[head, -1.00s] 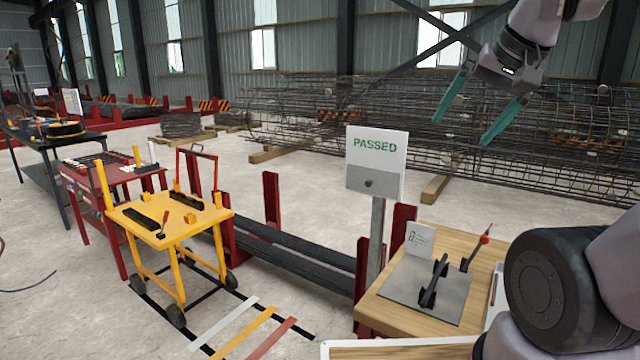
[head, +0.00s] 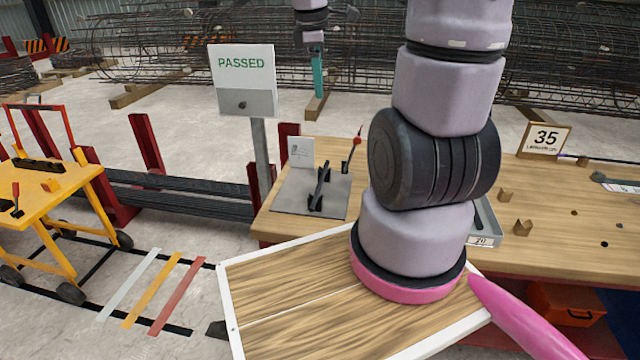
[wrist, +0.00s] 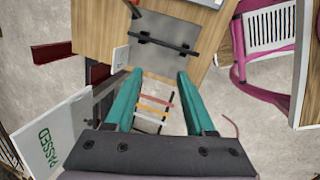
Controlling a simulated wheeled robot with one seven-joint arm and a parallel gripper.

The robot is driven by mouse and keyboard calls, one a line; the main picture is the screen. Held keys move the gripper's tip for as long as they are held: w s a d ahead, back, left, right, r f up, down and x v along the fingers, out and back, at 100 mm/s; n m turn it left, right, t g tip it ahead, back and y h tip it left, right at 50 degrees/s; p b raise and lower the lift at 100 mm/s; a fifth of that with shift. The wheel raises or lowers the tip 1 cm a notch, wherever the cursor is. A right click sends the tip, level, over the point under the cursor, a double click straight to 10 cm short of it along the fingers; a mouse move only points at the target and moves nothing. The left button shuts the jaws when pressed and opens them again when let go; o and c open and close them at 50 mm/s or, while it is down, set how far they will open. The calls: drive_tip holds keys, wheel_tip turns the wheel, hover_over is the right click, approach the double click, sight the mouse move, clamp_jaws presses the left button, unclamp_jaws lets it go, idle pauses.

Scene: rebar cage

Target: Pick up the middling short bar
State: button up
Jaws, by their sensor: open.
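I cannot make out the middling short bar for sure in either view. A dark bar-like piece (head: 320,187) rests in a black fixture on a grey plate (head: 285,198) on the wooden bench; it also shows in the wrist view (wrist: 172,46). A grey tray (head: 485,222) marked 20 is mostly hidden behind my arm.
A PASSED sign (head: 243,78) stands on a post at the bench's left. A yellow cart (head: 45,195) is at left.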

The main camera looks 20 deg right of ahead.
drive_tip(key=w+d+f+n+g, duration=0.15)
drive_tip(key=w+f+n, duration=0.25)
drive_tip(key=f+n, duration=0.5)
drive_tip(key=n+g, duration=0.2)
drive_tip(key=n, duration=0.5)
approach(320, 181)
drive_tip(key=shift+t, duration=0.25)
drive_tip(key=shift+s+x, duration=0.2)
drive_tip(key=shift+x, duration=3.9)
clamp_jaws()
drive_tip(key=shift+r, duration=0.1)
